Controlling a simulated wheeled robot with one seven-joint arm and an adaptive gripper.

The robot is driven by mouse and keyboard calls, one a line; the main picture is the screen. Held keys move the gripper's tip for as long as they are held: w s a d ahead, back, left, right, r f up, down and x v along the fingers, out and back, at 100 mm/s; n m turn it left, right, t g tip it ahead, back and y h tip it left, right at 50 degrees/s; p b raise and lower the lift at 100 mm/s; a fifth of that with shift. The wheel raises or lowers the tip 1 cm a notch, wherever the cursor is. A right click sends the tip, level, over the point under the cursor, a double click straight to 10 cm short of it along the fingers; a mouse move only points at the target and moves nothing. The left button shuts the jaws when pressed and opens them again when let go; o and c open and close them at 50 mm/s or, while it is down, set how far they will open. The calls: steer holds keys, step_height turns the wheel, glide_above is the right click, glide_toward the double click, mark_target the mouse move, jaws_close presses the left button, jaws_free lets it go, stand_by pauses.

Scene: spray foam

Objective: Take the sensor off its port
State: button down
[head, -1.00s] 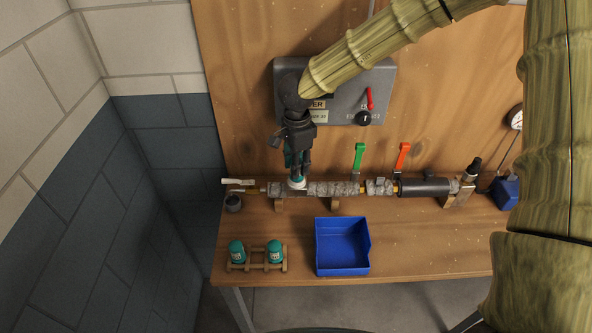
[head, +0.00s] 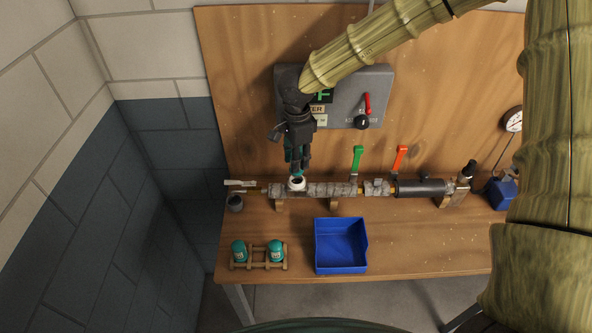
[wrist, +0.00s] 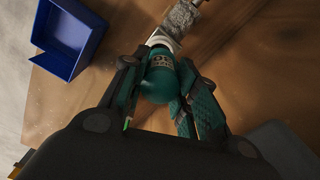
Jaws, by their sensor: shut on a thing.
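The teal sensor (wrist: 160,80) with a printed label sits between the fingers of my gripper (wrist: 158,64), which is shut on it. In the head view my gripper (head: 298,170) points down at the left part of the pipe, and its fingers hide most of the sensor. The white port (head: 297,184) on the pipe is just below the fingertips, and its dark opening shows. The port also shows beyond the sensor in the wrist view (wrist: 163,39). The sensor appears slightly above the port, but I cannot tell the exact gap.
An empty blue bin (head: 341,268) stands on the bench in front of the pipe. Two teal-capped units (head: 276,250) sit in a wooden rack at the left. Green (head: 358,160) and orange (head: 400,158) valve handles rise to the right. A grey control box (head: 345,85) is behind my gripper.

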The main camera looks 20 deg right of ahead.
steer(key=shift+r+p, duration=1.6)
